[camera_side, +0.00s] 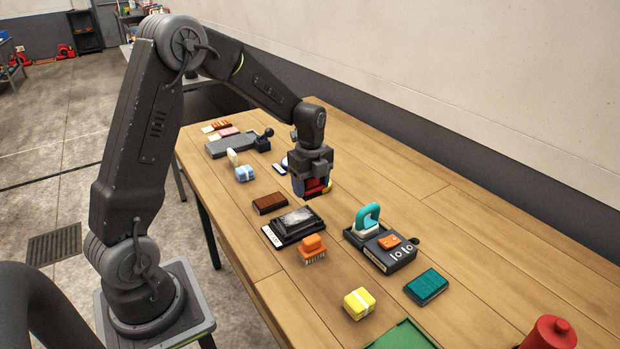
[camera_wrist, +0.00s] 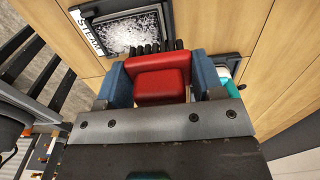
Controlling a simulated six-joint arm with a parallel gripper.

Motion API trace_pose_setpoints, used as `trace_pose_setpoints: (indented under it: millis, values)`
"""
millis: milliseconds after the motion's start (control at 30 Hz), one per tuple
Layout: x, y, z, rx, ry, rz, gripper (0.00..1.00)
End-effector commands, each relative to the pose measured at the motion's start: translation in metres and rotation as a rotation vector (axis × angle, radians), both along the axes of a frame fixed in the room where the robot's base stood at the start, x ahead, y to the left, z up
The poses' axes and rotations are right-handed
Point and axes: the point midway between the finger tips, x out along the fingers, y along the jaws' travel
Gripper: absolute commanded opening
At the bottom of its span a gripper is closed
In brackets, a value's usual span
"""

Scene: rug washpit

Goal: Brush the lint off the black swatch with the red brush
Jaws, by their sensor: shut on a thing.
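My gripper (camera_side: 316,186) is shut on the red brush (camera_wrist: 160,77), with the red body between the blue jaws in the wrist view. The brush's dark bristles (camera_wrist: 158,47) point away from my gripper. Its red also shows between the jaws in the side view (camera_side: 313,186). The black swatch (camera_side: 298,218) lies in a dark frame on the table, and white lint covers much of it in the wrist view (camera_wrist: 125,33). In the side view my gripper is above the table, up from the swatch, and the brush looks clear of it.
Around the swatch are a brown block (camera_side: 270,203), an orange brush (camera_side: 313,246) and a black unit (camera_side: 390,258) with a teal-handled iron (camera_side: 367,219). A teal block (camera_side: 427,286) and yellow bundle (camera_side: 359,303) are nearer. The table (camera_side: 470,225) is clear at right.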

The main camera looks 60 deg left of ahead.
Motion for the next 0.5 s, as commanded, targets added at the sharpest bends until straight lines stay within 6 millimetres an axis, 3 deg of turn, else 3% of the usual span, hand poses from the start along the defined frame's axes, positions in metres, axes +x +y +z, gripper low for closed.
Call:
trace_pose_setpoints:
  millis: [500]
  values:
    - [0.0, 0.0, -0.052, -0.001, 0.003, 0.0, 0.42]
